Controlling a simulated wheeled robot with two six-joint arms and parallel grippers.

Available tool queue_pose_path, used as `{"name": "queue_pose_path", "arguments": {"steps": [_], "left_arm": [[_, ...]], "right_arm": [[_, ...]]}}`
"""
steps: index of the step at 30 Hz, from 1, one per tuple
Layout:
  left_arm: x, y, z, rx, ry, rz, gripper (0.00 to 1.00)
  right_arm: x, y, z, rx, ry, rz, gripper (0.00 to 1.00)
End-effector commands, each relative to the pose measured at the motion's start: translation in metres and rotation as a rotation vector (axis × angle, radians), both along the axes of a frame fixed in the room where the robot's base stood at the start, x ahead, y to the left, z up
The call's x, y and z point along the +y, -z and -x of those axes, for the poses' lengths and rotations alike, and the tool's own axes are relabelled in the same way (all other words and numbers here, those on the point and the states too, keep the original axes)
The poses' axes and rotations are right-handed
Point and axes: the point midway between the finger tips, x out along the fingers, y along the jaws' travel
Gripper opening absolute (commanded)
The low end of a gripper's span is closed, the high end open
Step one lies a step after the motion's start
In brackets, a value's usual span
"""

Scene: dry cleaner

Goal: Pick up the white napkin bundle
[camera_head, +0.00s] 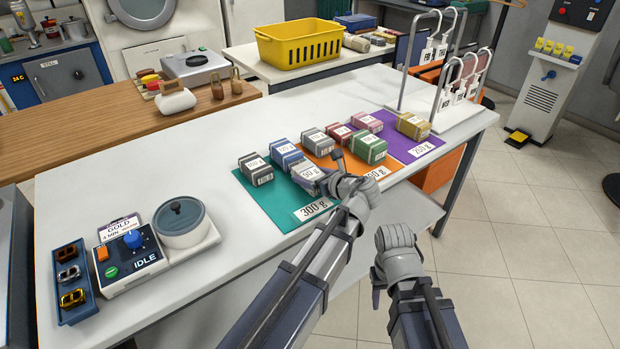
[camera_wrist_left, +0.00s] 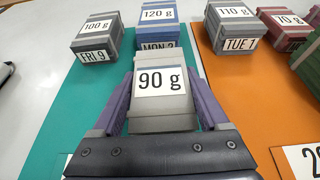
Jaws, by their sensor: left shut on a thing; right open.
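The white napkin bundle, a pale grey-white block labelled 90 g (camera_wrist_left: 161,92), is between the two fingers of my left gripper (camera_wrist_left: 160,108), which is shut on it. In the head view the bundle (camera_head: 309,177) is over the right edge of the teal mat, partly hidden by my left gripper (camera_head: 338,170). I cannot tell whether it touches the mat. My right gripper (camera_head: 380,281) is open and empty beyond the table's front edge, pointing down, its fingers mostly hidden.
Grey (camera_wrist_left: 97,42) and blue (camera_wrist_left: 157,27) bundles lie on the teal mat (camera_head: 260,205), just behind the held one. A grey bundle (camera_wrist_left: 234,26) and red and green (camera_head: 369,149) ones lie on the orange mat.

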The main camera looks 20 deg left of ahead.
Motion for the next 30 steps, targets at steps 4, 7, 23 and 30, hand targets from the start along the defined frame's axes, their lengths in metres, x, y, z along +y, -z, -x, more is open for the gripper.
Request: {"name": "queue_pose_path", "arguments": {"steps": [4, 7, 23, 30], "left_arm": [[0.000, 0.000, 0.000, 0.000, 0.000, 0.000, 0.48], [0.000, 0.000, 0.000, 0.000, 0.000, 0.000, 0.37], [0.000, -0.005, 0.000, -0.001, 0.000, -0.001, 0.19], [0.000, -0.028, 0.000, 0.001, 0.000, -0.001, 0.19]], "right_arm": [[0.000, 0.000, 0.000, 0.000, 0.000, 0.000, 0.50], [0.000, 0.000, 0.000, 0.000, 0.000, 0.000, 0.50], [0.000, -0.005, 0.000, 0.000, 0.000, 0.000, 0.50], [0.000, -0.028, 0.000, 0.000, 0.000, 0.000, 0.50]]}}
